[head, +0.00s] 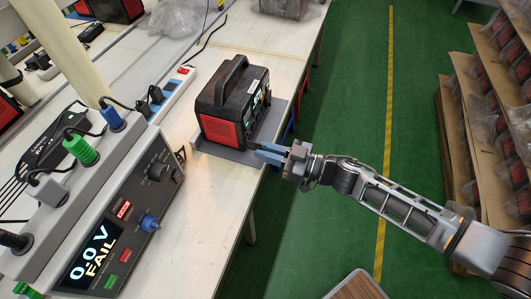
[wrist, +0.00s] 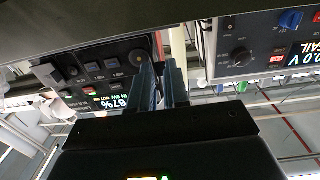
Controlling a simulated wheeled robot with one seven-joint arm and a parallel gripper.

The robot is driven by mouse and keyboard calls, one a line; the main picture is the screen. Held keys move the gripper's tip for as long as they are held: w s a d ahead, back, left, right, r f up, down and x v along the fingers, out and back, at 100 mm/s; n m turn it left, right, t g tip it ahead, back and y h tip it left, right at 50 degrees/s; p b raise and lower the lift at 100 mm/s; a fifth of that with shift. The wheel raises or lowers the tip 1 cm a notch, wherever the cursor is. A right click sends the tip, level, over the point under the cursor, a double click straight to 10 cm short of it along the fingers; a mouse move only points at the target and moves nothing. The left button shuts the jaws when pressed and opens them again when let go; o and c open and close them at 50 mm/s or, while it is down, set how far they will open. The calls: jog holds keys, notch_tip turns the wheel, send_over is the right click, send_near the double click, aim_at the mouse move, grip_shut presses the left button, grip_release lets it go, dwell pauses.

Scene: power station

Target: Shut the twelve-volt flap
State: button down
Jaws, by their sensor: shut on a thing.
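The power station (head: 222,112), a black and red box with a top handle, stands on a grey tray on the bench in the head view. Its front panel (wrist: 105,70) fills the left of the wrist view, upside down, with a lit display reading 67% and a round socket (wrist: 138,57). My gripper (head: 262,152) is at the panel's lower right part in the head view. In the wrist view its blue fingers (wrist: 161,85) are close together beside the socket, shut on a thin part. This appears to be the twelve-volt flap, mostly hidden by the fingers.
A grey test console (head: 110,215) showing 0.0 V FAIL stands left of the power station. The grey tray (head: 232,155) lies under the power station. A power strip (head: 178,85) and cables lie behind. Green floor is open to the right, before shelves (head: 490,100).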

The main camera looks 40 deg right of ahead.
aim_at(250, 144)
jog(key=w+d+n+g+y+b, duration=0.1)
jog(key=n+g+y+b, duration=0.1)
jog(key=g+b, duration=0.1)
jog(key=w+d+n+g+y+b, duration=0.1)
jog(key=n+g+y+b, duration=0.1)
jog(key=b, duration=0.3)
jog(key=w+f+n+g+y+b, duration=0.1)
jog(key=n+g+y+b, duration=0.2)
jog(key=g+b, duration=0.1)
jog(key=shift+d+f+n+g+b, duration=0.1)
jog(key=shift+d+n+g+b, duration=0.3)
jog(key=shift+b, duration=0.05)
jog(key=n+g+b, duration=0.1)
jog(key=b, duration=0.1)
jog(key=w+n+g+y+b, duration=0.1)
jog(key=g+b, duration=0.1)
jog(key=b, duration=0.1)
jog(key=shift+w+d+g, duration=0.1)
jog(key=shift+d+g, duration=0.1)
jog(key=shift+g, duration=0.1)
jog(key=n+g+b, duration=0.2)
jog(key=w+n+g+b, duration=0.1)
jog(key=g+b, duration=0.1)
jog(key=shift+w+d+r, duration=0.1)
jog(key=shift+r, duration=0.15)
jog(key=shift+w+r+n+g+b, duration=0.25)
jog(key=shift+n+g+b, duration=0.25)
jog(key=shift+g+b, duration=0.35)
